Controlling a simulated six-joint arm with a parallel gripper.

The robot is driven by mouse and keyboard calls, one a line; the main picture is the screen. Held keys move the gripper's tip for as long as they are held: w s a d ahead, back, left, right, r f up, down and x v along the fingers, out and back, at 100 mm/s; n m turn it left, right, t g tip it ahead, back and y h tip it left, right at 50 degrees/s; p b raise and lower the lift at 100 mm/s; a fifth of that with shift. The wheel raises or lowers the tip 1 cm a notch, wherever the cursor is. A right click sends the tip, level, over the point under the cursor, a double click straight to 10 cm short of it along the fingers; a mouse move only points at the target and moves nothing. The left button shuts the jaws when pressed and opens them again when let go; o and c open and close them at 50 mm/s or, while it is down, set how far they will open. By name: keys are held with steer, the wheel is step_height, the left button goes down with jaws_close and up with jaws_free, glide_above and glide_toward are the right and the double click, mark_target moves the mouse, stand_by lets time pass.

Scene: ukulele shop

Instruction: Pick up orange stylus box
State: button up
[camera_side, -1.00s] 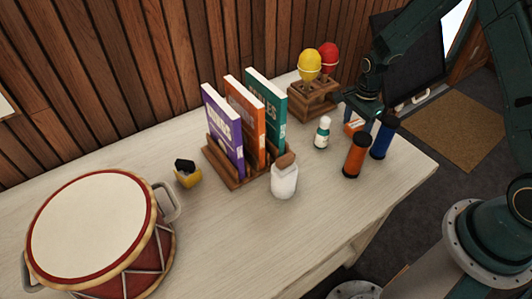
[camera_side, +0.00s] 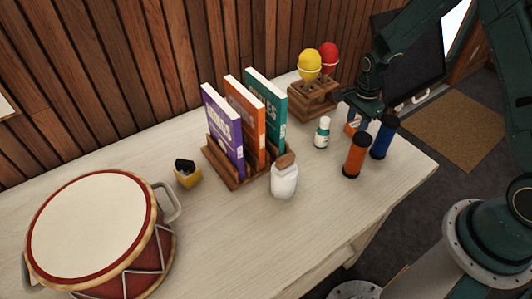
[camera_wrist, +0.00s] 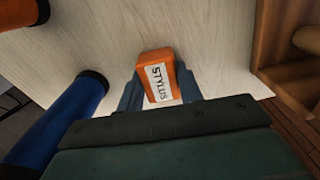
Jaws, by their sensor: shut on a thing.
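The orange stylus box (camera_wrist: 150,62) with a white "STYLUS" label is between my gripper's fingers in the wrist view. My gripper (camera_wrist: 160,92) is shut on it, one finger on each side. In the side view my gripper (camera_side: 359,118) is at the back right of the table, and only a small part of the stylus box (camera_side: 350,128) shows beneath it. I cannot tell whether the box touches the table.
An orange shaker (camera_side: 357,155) and a blue shaker (camera_side: 383,137) stand in front. A small white bottle (camera_side: 322,133) is to the left. A wooden maraca stand (camera_side: 313,100) is behind. Books (camera_side: 224,130), a jar (camera_side: 284,178) and a drum (camera_side: 92,225) are farther left.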

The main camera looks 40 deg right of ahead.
mark_target(357, 124)
step_height(357, 124, up, 20)
stand_by(0.6)
stand_by(0.6)
